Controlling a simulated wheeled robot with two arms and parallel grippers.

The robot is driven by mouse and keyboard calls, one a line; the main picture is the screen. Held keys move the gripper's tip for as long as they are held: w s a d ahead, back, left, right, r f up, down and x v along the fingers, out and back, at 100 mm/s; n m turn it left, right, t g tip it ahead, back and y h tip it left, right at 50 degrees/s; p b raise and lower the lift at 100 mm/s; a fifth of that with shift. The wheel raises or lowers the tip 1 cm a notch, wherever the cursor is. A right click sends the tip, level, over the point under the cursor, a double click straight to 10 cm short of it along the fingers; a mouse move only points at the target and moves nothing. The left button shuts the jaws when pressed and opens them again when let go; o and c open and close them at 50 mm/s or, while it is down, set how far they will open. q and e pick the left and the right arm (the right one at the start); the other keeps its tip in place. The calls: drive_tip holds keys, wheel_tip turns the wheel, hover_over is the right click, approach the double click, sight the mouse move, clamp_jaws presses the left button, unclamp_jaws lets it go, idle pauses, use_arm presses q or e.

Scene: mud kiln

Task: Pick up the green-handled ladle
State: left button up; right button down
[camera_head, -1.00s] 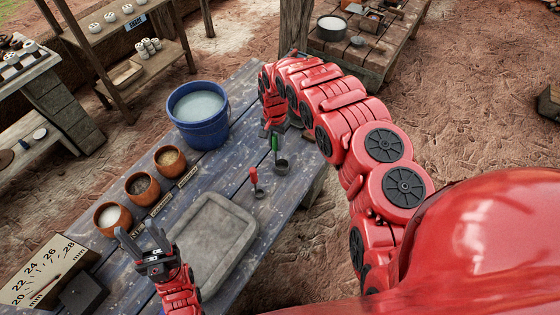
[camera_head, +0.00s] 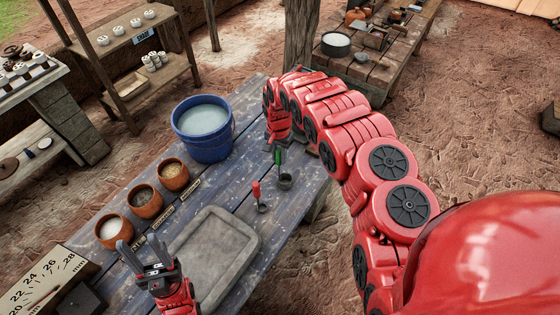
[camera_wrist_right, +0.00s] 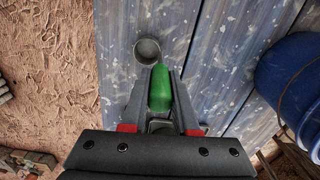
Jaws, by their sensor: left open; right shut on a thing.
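The green-handled ladle (camera_head: 285,182) stands upright at the right side of the blue table, its dark cup low and its green handle up. My right gripper (camera_head: 278,148) is over it, shut on the green handle. In the right wrist view the handle (camera_wrist_right: 160,88) lies between the two fingers of my right gripper (camera_wrist_right: 157,92), and the ladle's round cup (camera_wrist_right: 147,50) shows beyond the fingertips over the table. I cannot tell whether the cup touches the table. My left gripper (camera_head: 140,252) is open and empty, left of the grey tray.
A red-handled ladle (camera_head: 261,205) stands near the grey tray (camera_head: 170,248). A blue bucket (camera_head: 208,145) is beside my right gripper, and also in the wrist view (camera_wrist_right: 290,80). Clay bowls (camera_head: 145,203) line the table's left side. A post (camera_head: 299,38) rises behind.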

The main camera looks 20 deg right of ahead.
sight(279, 149)
wheel_tip(279, 149, up, 4)
drive_tip(key=shift+w+f+b, duration=0.1)
drive_tip(key=shift+f+b, duration=0.05)
drive_tip(key=shift+b, duration=0.85)
wheel_tip(279, 149, up, 5)
drive_tip(key=p, duration=0.3)
drive_tip(key=shift+p, duration=0.35)
drive_tip(key=shift+r+p, duration=0.5)
drive_tip(key=shift+r, duration=0.05)
drive_tip(key=shift+f, duration=0.1)
drive_tip(key=c, duration=1.2)
unclamp_jaws()
clamp_jaws()
